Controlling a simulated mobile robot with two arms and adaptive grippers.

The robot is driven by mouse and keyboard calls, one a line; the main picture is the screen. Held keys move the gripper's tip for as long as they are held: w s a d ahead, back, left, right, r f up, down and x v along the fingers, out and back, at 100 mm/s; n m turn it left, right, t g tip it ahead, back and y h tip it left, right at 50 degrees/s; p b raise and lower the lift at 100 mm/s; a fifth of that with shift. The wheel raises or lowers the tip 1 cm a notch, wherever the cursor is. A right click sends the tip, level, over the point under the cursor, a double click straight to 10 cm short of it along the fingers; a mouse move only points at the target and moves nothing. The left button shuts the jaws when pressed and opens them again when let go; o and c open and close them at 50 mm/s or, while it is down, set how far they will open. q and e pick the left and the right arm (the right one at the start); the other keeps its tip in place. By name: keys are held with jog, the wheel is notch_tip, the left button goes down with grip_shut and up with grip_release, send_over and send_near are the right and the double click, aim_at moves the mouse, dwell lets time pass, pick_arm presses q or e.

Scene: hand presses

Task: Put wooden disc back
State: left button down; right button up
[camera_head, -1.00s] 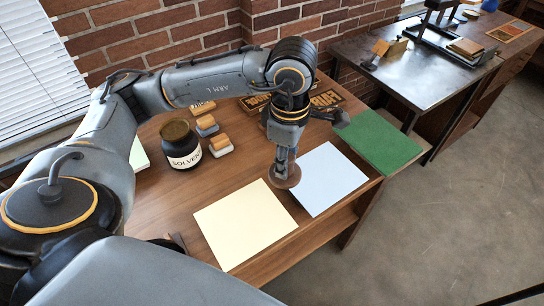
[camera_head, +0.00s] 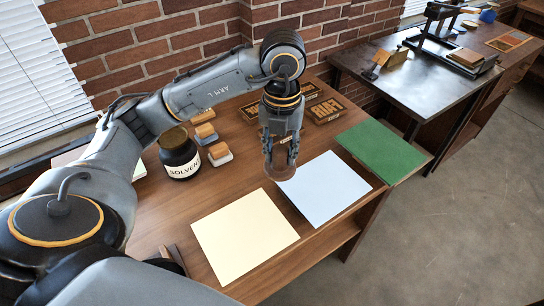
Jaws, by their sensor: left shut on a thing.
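My left gripper (camera_head: 281,155) reaches down over the wooden table (camera_head: 190,222). It is shut on the wooden disc (camera_head: 284,173), a round brown piece showing below the fingertips. The disc appears just behind the blue sheet's left corner; I cannot tell whether it touches the table. My right gripper is out of view.
A cream sheet (camera_head: 243,235), a blue sheet (camera_head: 325,190) and a green sheet (camera_head: 382,150) lie along the table. A dark solvent jar (camera_head: 180,155), small wood-topped blocks (camera_head: 219,153) and a lettered block (camera_head: 326,110) stand behind. A hand press (camera_head: 437,30) stands on the far table.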

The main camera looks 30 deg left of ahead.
pick_arm(q)
jog(key=w+a+f+p, duration=0.1)
jog(key=w+a+f, duration=0.3)
jog(key=w+a+f+p, duration=0.1)
jog(key=w+a+f, duration=0.2)
jog(key=w+f, duration=0.1)
jog(key=shift+w+a+f, duration=0.2)
jog(key=shift+a, duration=0.2)
notch_tip(320, 180, down, 3)
jog(key=shift+w+a+r+p, duration=0.1)
jog(key=shift+w+a+p, duration=0.05)
jog(key=shift+p, duration=0.65)
jog(key=shift+f, duration=0.5)
jog(key=shift+f, duration=0.15)
jog(key=c, duration=0.9)
grip_release()
jog(key=shift+c, duration=0.2)
